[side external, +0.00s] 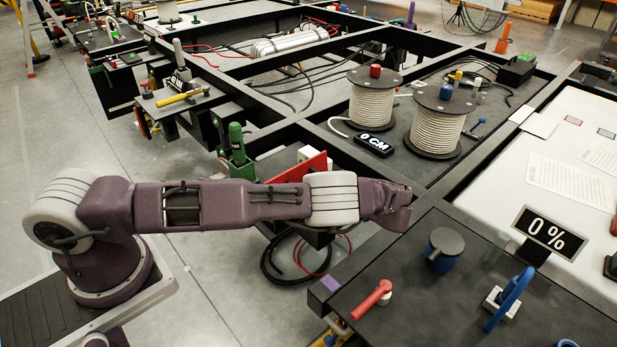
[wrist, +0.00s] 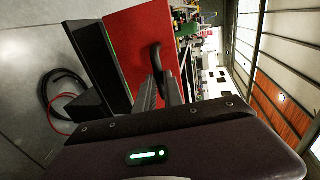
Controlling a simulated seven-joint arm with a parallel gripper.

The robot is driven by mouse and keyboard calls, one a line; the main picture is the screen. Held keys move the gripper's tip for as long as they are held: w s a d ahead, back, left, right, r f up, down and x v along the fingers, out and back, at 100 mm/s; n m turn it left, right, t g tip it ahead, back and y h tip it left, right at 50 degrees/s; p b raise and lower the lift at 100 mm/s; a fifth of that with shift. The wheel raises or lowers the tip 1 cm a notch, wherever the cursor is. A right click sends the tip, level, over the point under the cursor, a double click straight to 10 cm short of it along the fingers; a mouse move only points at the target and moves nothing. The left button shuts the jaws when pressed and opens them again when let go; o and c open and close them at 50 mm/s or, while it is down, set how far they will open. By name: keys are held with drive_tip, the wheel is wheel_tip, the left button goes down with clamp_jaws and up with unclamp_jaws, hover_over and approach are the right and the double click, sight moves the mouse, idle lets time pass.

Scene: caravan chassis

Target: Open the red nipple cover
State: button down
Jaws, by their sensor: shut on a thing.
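The red cover (wrist: 127,45) is a flat red panel with a black handle (wrist: 154,57) in the wrist view. In the side view, the upper part of the red cover (side external: 305,168) shows behind my arm, with the rest hidden. My gripper (wrist: 158,76) reaches toward the panel in the wrist view, its fingers close together at the black handle and shut on it. The exact contact is hard to see at this size. In the side view I cannot make out the fingertips behind my arm.
A black box (wrist: 88,60) with a green-lit edge adjoins the red panel. Black and red hoses (side external: 290,258) lie on the floor below. A black worktop with a red lever (side external: 371,299) and a blue knob (side external: 444,249) stands to the right. Cable spools (side external: 437,118) stand behind.

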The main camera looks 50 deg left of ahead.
drive_tip(key=d+f, duration=0.3)
drive_tip(key=f, duration=0.2)
drive_tip(key=shift+s+d, duration=0.2)
drive_tip(key=shift+d, duration=0.05)
idle(0.5)
drive_tip(key=c, duration=1.5)
unclamp_jaws()
drive_tip(key=shift+w+d, duration=0.1)
drive_tip(key=shift+o, duration=0.2)
drive_tip(key=shift+r, duration=0.1)
drive_tip(key=shift+r, duration=0.1)
drive_tip(key=v, duration=0.7)
drive_tip(key=shift+r, duration=0.1)
